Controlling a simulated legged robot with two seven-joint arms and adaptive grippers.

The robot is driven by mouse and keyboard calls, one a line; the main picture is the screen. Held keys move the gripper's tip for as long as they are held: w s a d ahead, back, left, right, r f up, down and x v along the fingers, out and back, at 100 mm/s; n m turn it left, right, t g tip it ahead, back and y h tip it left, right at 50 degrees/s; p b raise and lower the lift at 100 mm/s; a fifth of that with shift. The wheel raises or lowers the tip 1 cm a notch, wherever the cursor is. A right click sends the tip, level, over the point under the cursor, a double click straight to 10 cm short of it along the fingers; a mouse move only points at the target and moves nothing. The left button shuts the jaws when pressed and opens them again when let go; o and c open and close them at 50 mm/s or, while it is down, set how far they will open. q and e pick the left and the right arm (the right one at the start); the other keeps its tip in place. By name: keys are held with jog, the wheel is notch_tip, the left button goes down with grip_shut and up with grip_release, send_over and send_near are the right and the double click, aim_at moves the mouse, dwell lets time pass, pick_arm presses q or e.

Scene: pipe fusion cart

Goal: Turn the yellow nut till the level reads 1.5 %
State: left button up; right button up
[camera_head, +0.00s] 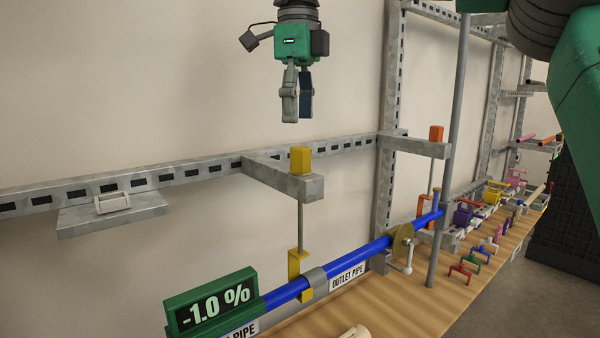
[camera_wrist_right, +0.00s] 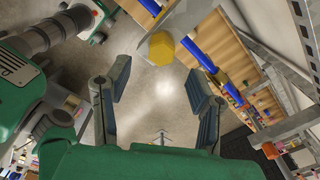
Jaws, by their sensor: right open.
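The yellow nut (camera_head: 300,160) sits on top of a grey bracket, above a vertical rod that runs down to a yellow clamp (camera_head: 299,268) at the blue pipe (camera_head: 345,260). A green level display (camera_head: 212,302) on the pipe reads -1.0 %. My right gripper (camera_head: 297,118) points down above the nut, open and empty, with a clear gap to it. In the right wrist view, the nut (camera_wrist_right: 161,46) shows beyond the two spread fingers (camera_wrist_right: 158,75), toward the top of the picture. My left gripper is not in view.
An orange nut (camera_head: 436,133) tops a second bracket at the right. A grey post (camera_head: 448,150) stands beside it. Several coloured clamps lie on the wooden bench (camera_head: 420,300). A small grey shelf (camera_head: 115,212) juts from the left rail. Space around the yellow nut's top is free.

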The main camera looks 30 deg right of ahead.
aim_at(298, 147)
jog(key=shift+a+n, duration=0.3)
jog(key=shift+a+f, duration=0.1)
jog(key=shift+f, duration=0.15)
jog(key=f, duration=0.2)
jog(key=d+f+b, duration=0.1)
jog(key=f, duration=0.1)
jog(key=d+f, duration=0.1)
jog(key=f, duration=0.2)
jog(key=shift+d, duration=0.1)
jog(key=shift+f, duration=0.1)
jog(key=shift+a, duration=0.95)
jog(key=shift+c, duration=0.8)
jog(key=c, duration=0.7)
jog(key=shift+w+d, duration=0.1)
jog(key=shift+w, duration=0.05)
grip_shut()
jog(key=shift+d, duration=0.3)
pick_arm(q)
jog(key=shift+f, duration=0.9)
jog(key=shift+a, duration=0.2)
pick_arm(e)
jog(key=shift+a, duration=0.15)
